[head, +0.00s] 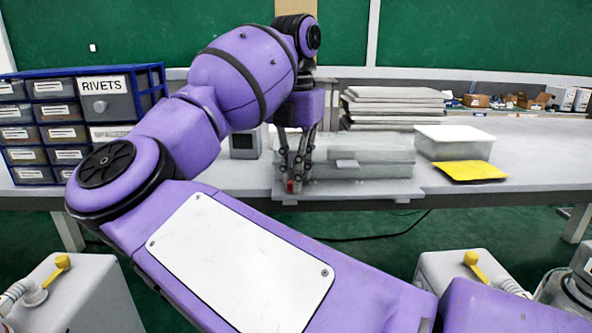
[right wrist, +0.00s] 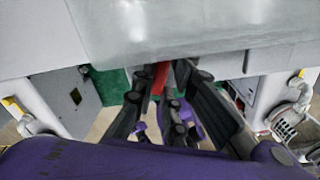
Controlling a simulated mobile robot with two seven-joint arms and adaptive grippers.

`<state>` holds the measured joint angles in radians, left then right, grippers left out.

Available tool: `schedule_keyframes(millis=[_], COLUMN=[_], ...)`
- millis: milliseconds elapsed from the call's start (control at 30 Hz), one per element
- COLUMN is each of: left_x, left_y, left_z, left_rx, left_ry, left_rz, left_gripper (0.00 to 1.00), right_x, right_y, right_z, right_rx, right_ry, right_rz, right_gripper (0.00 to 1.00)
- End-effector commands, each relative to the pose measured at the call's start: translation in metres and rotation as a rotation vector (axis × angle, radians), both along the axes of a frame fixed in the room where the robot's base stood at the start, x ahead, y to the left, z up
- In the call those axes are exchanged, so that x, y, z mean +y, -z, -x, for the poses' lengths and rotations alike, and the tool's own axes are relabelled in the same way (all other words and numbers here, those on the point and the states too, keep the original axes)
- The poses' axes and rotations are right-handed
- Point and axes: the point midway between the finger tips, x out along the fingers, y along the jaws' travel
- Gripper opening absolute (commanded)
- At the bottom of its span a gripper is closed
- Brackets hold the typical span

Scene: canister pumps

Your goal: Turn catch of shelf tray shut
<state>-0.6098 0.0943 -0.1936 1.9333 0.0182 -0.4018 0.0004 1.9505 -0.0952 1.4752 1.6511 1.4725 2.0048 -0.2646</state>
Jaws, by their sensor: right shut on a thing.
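The shelf tray (head: 375,190) is a pale grey plate at the front edge of the bench, with a translucent grey box body above it. A small red catch (head: 291,186) shows at its front left corner. My right gripper (head: 297,178) points down there, its dark fingers shut on the catch. In the right wrist view the red catch (right wrist: 160,76) shows between the dark fingers, under the pale tray edge (right wrist: 200,60). The fingers hide part of the catch, so its exact angle is hard to tell. My left gripper is not in view.
A blue drawer cabinet labelled RIVETS (head: 104,85) stands at the left of the bench. A white-lidded box (head: 455,142) and a yellow packet (head: 470,171) lie right of the tray. Grey canister pumps with yellow levers (head: 75,300) stand in front.

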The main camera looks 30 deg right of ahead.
Motion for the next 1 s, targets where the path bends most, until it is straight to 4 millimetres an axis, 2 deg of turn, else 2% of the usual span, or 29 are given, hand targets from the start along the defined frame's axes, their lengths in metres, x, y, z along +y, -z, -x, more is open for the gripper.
schedule_keyframes(millis=[333,367,400,733,867,1000], left_x=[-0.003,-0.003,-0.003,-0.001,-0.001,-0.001], left_y=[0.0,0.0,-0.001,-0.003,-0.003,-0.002], left_z=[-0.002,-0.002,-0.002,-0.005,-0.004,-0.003], left_rx=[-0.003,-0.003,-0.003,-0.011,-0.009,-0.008], left_ry=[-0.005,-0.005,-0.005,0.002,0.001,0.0], left_rz=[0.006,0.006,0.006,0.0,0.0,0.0], left_gripper=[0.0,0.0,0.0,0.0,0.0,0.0], right_x=[0.0,0.0,0.0,0.0,0.0,0.0], right_y=[-0.002,-0.002,-0.002,-0.003,-0.016,-0.044], right_z=[0.0,0.0,0.0,0.0,-0.001,-0.001], right_rx=[-0.003,-0.003,-0.003,-0.002,-0.004,-0.007], right_ry=[-0.002,-0.001,-0.001,-0.001,-0.002,-0.002], right_rz=[0.001,0.001,0.001,0.001,0.001,0.0], right_gripper=[0.0,0.16,0.2,0.2,0.2,0.2])
